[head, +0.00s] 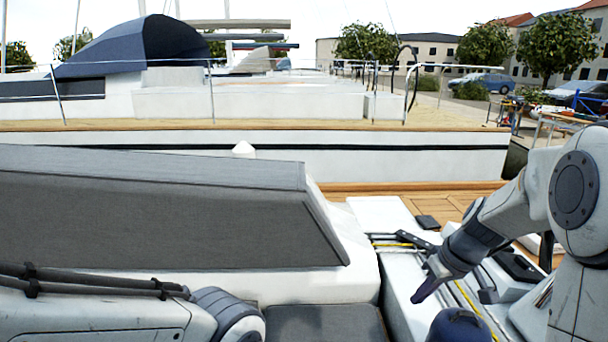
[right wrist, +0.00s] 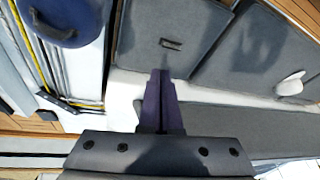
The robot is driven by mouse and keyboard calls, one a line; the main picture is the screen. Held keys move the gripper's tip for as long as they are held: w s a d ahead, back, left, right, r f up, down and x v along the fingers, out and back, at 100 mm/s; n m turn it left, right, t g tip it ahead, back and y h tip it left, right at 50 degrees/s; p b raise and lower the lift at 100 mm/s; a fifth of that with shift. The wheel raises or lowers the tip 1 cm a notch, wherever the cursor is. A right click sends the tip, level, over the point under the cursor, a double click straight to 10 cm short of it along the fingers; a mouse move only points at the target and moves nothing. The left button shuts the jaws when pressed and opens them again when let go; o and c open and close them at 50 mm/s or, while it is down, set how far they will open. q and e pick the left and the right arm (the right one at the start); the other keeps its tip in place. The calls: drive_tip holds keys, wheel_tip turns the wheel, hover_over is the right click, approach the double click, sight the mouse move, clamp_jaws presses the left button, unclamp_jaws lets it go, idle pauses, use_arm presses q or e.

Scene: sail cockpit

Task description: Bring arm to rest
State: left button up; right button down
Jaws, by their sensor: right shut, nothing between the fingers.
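My right gripper (head: 424,290) comes in from the right in the head view and points down and to the left, above the white cockpit side. Its dark purple fingers are together and hold nothing. The closed fingers also show in the middle of the right wrist view (right wrist: 161,85), over grey cockpit panels. Part of my left arm lies along the bottom left of the head view, but its gripper is out of the picture.
A yellow rope (head: 467,299) runs along the white deck. A grey sprayhood (head: 160,215) fills the left.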

drive_tip(key=s+a+n+g, duration=0.1)
drive_tip(key=s+a, duration=0.4)
drive_tip(key=a, duration=0.5)
drive_tip(key=s+a+n+g, duration=0.1)
drive_tip(key=s+a, duration=0.4)
drive_tip(key=s, duration=0.5)
drive_tip(key=s+a+n+g+h, duration=0.1)
drive_tip(key=s+a+n, duration=0.1)
drive_tip(key=s+a, duration=0.4)
drive_tip(key=s, duration=0.5)
drive_tip(key=shift+h, duration=0.3)
